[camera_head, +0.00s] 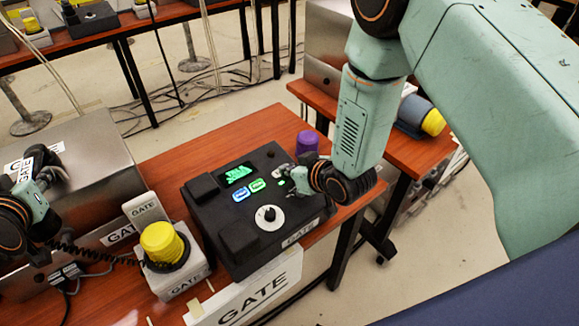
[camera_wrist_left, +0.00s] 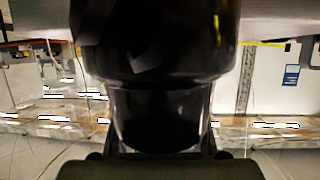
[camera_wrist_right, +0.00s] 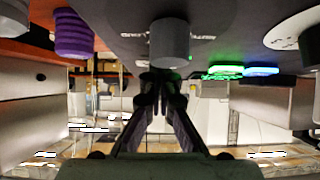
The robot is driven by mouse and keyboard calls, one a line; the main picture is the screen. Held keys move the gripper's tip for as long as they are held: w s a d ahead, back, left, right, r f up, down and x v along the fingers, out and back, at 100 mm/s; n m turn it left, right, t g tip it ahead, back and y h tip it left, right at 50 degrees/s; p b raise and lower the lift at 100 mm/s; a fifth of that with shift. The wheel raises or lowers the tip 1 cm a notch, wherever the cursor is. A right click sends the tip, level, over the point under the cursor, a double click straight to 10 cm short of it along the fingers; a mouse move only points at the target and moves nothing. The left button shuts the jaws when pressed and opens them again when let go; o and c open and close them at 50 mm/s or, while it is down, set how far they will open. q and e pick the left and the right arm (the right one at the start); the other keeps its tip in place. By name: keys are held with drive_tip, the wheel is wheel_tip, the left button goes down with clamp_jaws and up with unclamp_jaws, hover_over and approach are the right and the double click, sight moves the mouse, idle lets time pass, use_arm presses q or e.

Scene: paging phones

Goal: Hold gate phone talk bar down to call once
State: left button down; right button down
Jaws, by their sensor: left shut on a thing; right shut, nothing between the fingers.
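The gate phone is a black desk unit (camera_head: 245,228) with a green display, a lit blue and a lit green button, a round white dial and a GATE label. My left gripper (camera_head: 45,170) is at the far left, above the steel box. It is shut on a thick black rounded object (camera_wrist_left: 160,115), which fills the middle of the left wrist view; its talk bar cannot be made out. My right gripper (camera_head: 284,173) is shut and empty at the unit's far right corner. In the right wrist view, its fingertips (camera_wrist_right: 160,82) are by a grey cylinder (camera_wrist_right: 170,42); contact is unclear.
A yellow lamp (camera_head: 162,241) on a GATE-labelled grey box stands left of the unit, with a black coiled cord (camera_head: 100,253) beside it. A purple ribbed cap (camera_head: 307,141) is behind my right gripper. The far table (camera_head: 180,145) part is bare.

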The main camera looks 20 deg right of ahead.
drive_tip(key=shift+s+f, duration=0.4)
drive_tip(key=shift+s, duration=0.1)
idle(0.4)
drive_tip(key=shift+w+r+v, duration=0.15)
drive_tip(key=shift+v, duration=1.1)
drive_tip(key=shift+w+r+v, duration=0.1)
drive_tip(key=shift+r+v, duration=0.1)
drive_tip(key=shift+v, duration=1.05)
drive_tip(key=shift+w+r+v, duration=0.15)
drive_tip(key=shift+v, duration=1.15)
drive_tip(key=shift+s+r, duration=0.1)
drive_tip(key=shift+r, duration=0.05)
